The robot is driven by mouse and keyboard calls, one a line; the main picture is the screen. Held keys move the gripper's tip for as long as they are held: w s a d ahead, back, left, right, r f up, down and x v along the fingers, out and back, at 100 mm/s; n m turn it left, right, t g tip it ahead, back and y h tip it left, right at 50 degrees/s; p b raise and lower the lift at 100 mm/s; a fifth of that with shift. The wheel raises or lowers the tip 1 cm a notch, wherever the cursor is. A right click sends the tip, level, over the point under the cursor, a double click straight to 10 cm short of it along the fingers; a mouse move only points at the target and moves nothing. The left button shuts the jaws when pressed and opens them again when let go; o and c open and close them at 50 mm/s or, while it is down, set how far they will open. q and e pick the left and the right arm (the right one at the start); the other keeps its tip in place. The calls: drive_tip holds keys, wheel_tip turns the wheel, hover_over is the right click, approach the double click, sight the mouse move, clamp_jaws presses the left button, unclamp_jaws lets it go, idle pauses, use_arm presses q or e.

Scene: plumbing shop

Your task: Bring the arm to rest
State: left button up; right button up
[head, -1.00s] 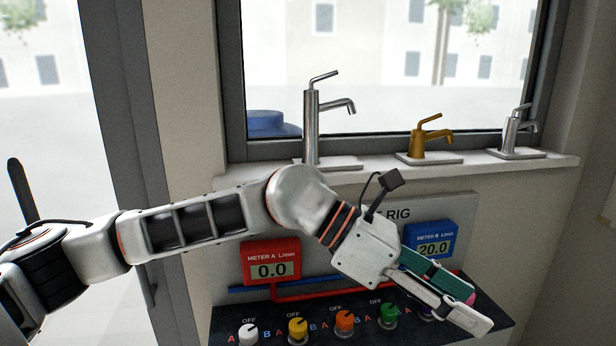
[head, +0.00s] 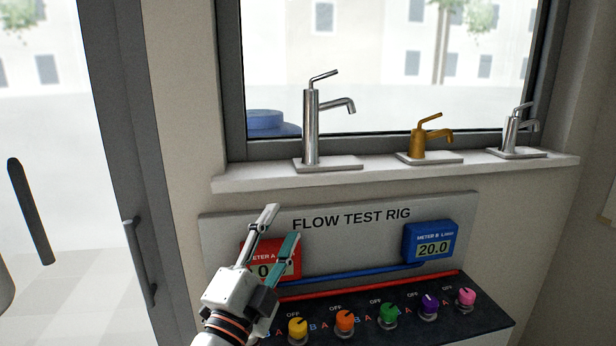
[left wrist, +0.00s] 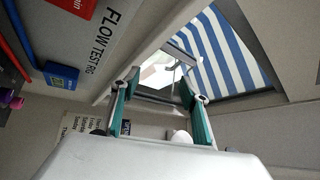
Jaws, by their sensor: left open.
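My left gripper (head: 279,222) is in the lower left of the head view, in front of the flow test rig (head: 350,245). It points up and slightly right, and its two fingers are apart with nothing between them. It covers part of the red meter A (head: 287,259). In the left wrist view the open fingers (left wrist: 157,100) frame empty space toward the window. My right gripper is not in view.
Blue meter B (head: 430,241) reads 20.0. Several coloured knobs, such as the green knob (head: 388,313), line the dark panel. A chrome tap (head: 311,125), a gold tap (head: 427,140) and another chrome tap (head: 514,135) stand on the windowsill.

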use_arm(q)
drive_tip(key=s+a+f+n+g+y, duration=0.3)
drive_tip(key=a+f+n+y, duration=0.15)
drive_tip(key=a+f, duration=0.55)
drive_tip(key=s+a+f+n+g+y, duration=0.4)
drive_tip(key=a+f, duration=0.4)
drive_tip(key=f, duration=0.4)
drive_tip(key=s+a+f+n+g+y, duration=0.35)
drive_tip(key=s+a+f+g, duration=0.25)
drive_tip(key=s+a+f, duration=0.95)
drive_tip(key=s+d+f+n+t+h+b, duration=0.1)
drive_tip(key=d+f+h+b, duration=0.5)
drive_tip(key=d+f, duration=1.2)
wheel_tip(320, 180, down, 2)
drive_tip(key=shift+d+f+n+t+h+b, duration=0.3)
drive_tip(key=shift+n+t+b, duration=0.2)
drive_tip(key=shift+t, duration=0.4)
